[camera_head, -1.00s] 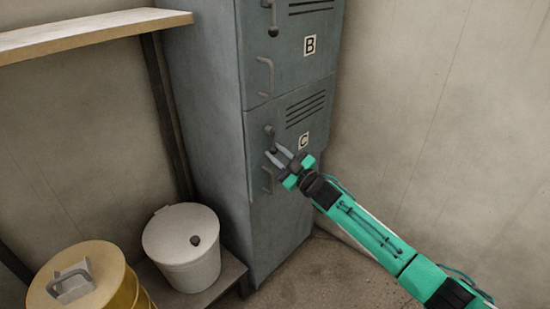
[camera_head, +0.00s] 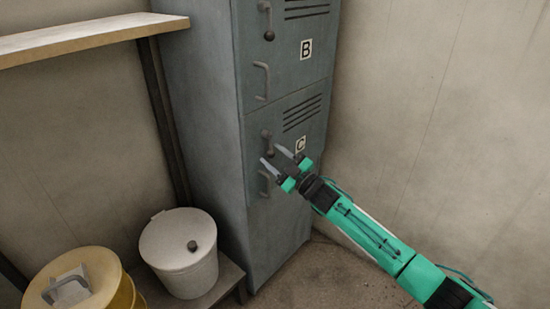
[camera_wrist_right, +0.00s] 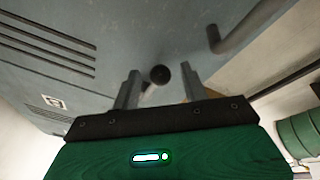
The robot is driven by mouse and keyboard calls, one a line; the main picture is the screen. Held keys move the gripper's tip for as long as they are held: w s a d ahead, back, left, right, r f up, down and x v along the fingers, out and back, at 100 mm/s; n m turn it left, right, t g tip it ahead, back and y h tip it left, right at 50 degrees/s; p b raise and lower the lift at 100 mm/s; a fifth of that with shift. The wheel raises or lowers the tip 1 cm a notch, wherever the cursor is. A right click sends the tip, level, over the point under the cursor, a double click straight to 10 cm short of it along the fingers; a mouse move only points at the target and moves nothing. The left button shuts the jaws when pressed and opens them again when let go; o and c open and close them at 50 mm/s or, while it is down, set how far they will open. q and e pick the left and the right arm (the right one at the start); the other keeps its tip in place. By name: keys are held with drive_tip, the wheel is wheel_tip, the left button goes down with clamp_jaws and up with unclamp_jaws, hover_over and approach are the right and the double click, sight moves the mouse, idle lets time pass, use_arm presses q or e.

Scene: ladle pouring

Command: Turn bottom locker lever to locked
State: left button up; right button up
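The grey-blue bottom locker door, marked C (camera_head: 300,145), is closed. Its lever (camera_head: 266,137) is on the left side of the door and hangs down. The lever's dark round knob (camera_wrist_right: 160,75) shows in the right wrist view between the fingertips, with gaps on both sides. My right gripper (camera_head: 270,154) is open at the lever's lower end; it also shows in the right wrist view (camera_wrist_right: 161,80). The lever's lower end is partly hidden by the fingers in the head view. My left gripper is not in view.
A fixed door handle (camera_head: 264,184) sits just below the lever, close to the fingers. Door B (camera_head: 306,48) is above, with its own lever (camera_head: 268,22). A white lidded bucket (camera_head: 180,250) and a yellow drum (camera_head: 75,285) stand left.

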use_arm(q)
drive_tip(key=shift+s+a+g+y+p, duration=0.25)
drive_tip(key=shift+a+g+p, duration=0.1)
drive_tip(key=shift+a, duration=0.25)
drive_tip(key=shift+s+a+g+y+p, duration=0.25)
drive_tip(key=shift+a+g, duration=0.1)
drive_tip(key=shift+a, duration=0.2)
use_arm(e)
drive_tip(key=v, duration=1.4)
